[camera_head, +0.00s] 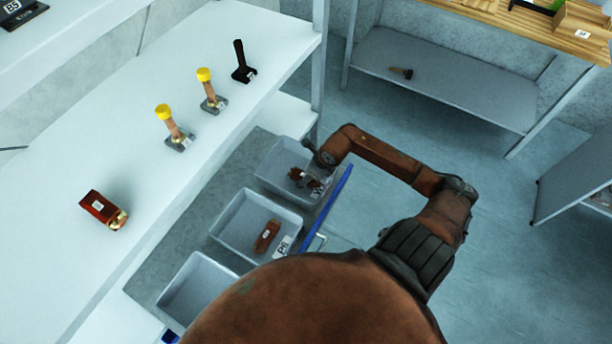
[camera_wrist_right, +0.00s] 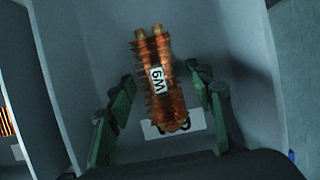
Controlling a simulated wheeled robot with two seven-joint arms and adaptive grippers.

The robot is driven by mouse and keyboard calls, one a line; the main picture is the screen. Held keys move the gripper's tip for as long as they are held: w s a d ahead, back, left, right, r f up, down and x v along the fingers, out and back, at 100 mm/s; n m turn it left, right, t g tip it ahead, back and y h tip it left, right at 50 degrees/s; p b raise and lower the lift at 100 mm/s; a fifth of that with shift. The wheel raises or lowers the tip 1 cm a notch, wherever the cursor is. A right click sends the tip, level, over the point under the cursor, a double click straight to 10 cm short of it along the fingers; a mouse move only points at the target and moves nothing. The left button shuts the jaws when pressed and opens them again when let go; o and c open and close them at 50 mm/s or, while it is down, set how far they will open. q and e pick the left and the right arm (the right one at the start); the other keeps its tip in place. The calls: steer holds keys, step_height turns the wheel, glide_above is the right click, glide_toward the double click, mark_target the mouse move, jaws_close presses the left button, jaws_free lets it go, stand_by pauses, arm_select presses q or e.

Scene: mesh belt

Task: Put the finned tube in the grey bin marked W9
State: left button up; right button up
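The finned tube (camera_wrist_right: 165,85) is copper-coloured with two pipe ends and a white W9 tag. It lies inside a grey bin (camera_wrist_right: 75,60), which is the farthest of the three bins in the head view (camera_head: 278,150). The tube shows there as a brown shape (camera_head: 298,175), partly covered by my right arm. My right gripper (camera_wrist_right: 168,84) has its green fingers spread on both sides of the tube, with small gaps visible. The bin's white label is partly hidden, with what looks like a W readable. My left gripper is out of view.
The middle bin (camera_head: 228,232) holds a brown part (camera_head: 267,235). The nearest bin (camera_head: 190,290) looks empty. A white shelf (camera_head: 120,180) carries two yellow-topped items (camera_head: 205,85), a black item (camera_head: 241,62) and a red-brown block (camera_head: 103,210). A blue bar (camera_head: 328,208) runs beside the bins.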

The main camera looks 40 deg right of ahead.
steer(key=shift+r, duration=0.1)
steer(key=p+v, duration=0.1)
steer(key=v, duration=1.1)
steer(key=shift+p, duration=0.35)
steer(key=shift+s, duration=0.1)
stand_by(1.2)
